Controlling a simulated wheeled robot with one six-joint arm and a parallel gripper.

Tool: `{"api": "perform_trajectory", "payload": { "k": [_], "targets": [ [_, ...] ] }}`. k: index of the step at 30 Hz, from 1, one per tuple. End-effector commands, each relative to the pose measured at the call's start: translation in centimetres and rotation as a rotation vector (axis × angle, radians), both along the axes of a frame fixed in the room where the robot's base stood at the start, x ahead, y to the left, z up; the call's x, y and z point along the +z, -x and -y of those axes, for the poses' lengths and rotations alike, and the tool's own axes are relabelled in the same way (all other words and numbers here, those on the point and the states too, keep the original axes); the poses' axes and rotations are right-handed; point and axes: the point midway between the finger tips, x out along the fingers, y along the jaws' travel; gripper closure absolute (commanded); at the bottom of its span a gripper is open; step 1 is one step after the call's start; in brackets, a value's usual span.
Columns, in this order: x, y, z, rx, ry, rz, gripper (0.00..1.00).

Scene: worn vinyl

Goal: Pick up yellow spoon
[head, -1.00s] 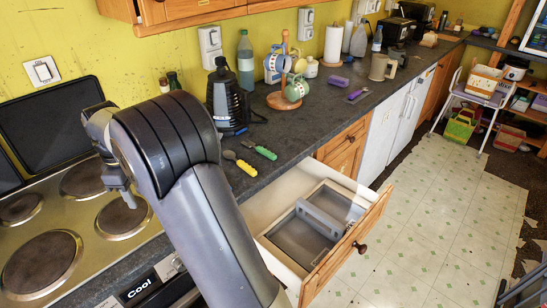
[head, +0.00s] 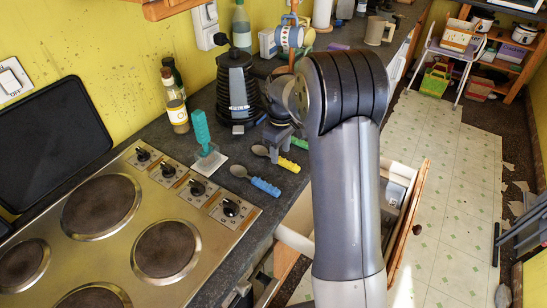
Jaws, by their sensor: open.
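The yellow spoon lies on the dark counter, with its yellow handle (head: 289,164) toward the lower right and its grey bowl toward the upper left. My gripper (head: 276,150) points down at the spoon, close to the place where bowl and handle meet, and covers part of its neck. Its jaws are open with nothing between them. I cannot tell how high the fingertips are above the counter. A blue-handled spoon (head: 264,186) lies just in front, and a green handle (head: 299,142) shows just behind, partly covered by my arm.
A turquoise brush (head: 201,130) stands on the counter to the left, near small bottles (head: 178,115). The stove (head: 130,215) fills the lower left. An open drawer (head: 405,195) is partly behind my arm.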

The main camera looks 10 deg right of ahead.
Motion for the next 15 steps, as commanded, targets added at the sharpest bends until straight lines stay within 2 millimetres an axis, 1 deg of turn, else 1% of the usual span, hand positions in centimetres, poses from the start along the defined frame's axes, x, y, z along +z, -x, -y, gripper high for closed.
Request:
{"api": "perform_trajectory", "payload": {
  "k": [3, 6, 9, 14, 15],
  "targets": [
    [-1.8, 0.0, 0.1, 0.000, 0.000, -0.004, 0.55],
    [-2.8, 0.0, 0.0, 0.000, 0.000, -0.003, 0.55],
    [-3.1, 0.0, 0.0, 0.000, 0.000, -0.001, 0.55],
    [-3.1, 0.0, 0.0, 0.000, 0.000, 0.000, 0.55],
    [-3.1, 0.0, 0.0, 0.000, 0.000, 0.000, 0.57]
  ]
}}
